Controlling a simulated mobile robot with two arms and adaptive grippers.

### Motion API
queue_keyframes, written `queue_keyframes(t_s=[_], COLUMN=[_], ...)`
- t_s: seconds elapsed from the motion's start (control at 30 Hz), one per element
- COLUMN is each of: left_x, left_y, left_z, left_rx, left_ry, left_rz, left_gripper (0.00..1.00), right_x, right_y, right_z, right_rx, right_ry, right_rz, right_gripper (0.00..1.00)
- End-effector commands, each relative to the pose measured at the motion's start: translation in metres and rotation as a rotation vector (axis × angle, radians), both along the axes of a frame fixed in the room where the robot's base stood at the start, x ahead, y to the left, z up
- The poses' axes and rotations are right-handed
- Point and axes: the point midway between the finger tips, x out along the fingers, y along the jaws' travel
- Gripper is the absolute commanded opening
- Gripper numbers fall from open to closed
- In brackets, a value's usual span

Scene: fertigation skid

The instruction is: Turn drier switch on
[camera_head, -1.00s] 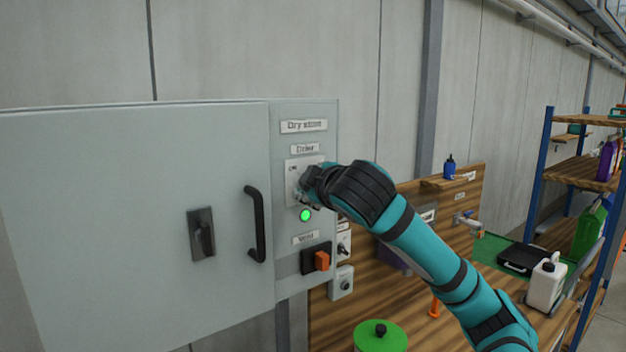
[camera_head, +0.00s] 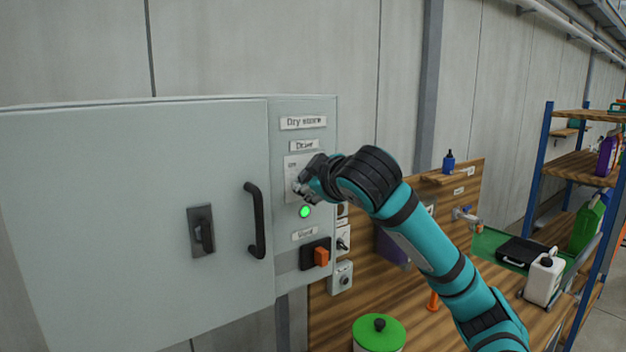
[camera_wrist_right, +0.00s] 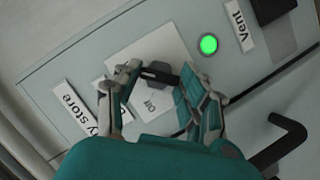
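The drier switch is a black knob (camera_wrist_right: 158,74) on a pale plate, which shows in the head view (camera_head: 293,172) under the "Drier" label. In the right wrist view the knob's bar lies between the two fingers of my right gripper (camera_wrist_right: 160,84), its ends close to them; I cannot tell if they touch. The fingers are spread apart. An "ON" mark (camera_wrist_right: 150,101) shows on the plate by the knob. A green lamp (camera_head: 305,212) glows below the plate, lit. In the head view my right gripper (camera_head: 304,184) hides most of the knob. My left gripper is not in view.
The grey cabinet door (camera_head: 130,210) is shut, with a black handle (camera_head: 254,222) and latch (camera_head: 202,232) left of the switch. An orange vent switch (camera_head: 321,257) sits below the lamp. A wooden bench with a green-lidded tub (camera_head: 379,334) and a white jug (camera_head: 544,281) stands right.

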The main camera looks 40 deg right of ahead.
Motion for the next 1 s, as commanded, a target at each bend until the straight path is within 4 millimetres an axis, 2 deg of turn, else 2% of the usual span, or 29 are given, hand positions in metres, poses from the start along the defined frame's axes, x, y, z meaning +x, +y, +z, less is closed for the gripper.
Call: queue_keyframes(t_s=[0.03,0.17,0.4,0.53,0.67,1.0], left_x=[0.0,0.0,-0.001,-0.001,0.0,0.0], left_y=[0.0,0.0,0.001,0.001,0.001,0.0], left_z=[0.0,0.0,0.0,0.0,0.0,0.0], left_rx=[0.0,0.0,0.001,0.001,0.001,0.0], left_ry=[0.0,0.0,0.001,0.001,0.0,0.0], left_rz=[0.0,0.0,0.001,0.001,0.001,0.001], left_gripper=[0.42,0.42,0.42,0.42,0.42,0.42], right_x=[0.0,0.0,0.0,-0.007,-0.026,-0.087], right_y=[0.001,0.0,0.0,0.003,0.011,0.036], right_z=[-0.003,-0.002,0.0,0.003,0.009,0.028], right_rx=[0.001,0.0,-0.002,-0.002,-0.005,-0.003], right_ry=[0.007,0.004,0.001,0.0,-0.002,-0.003], right_rz=[0.001,0.001,0.001,0.001,0.001,0.003], right_gripper=[0.48,0.63,0.63,0.63,0.63,0.63])
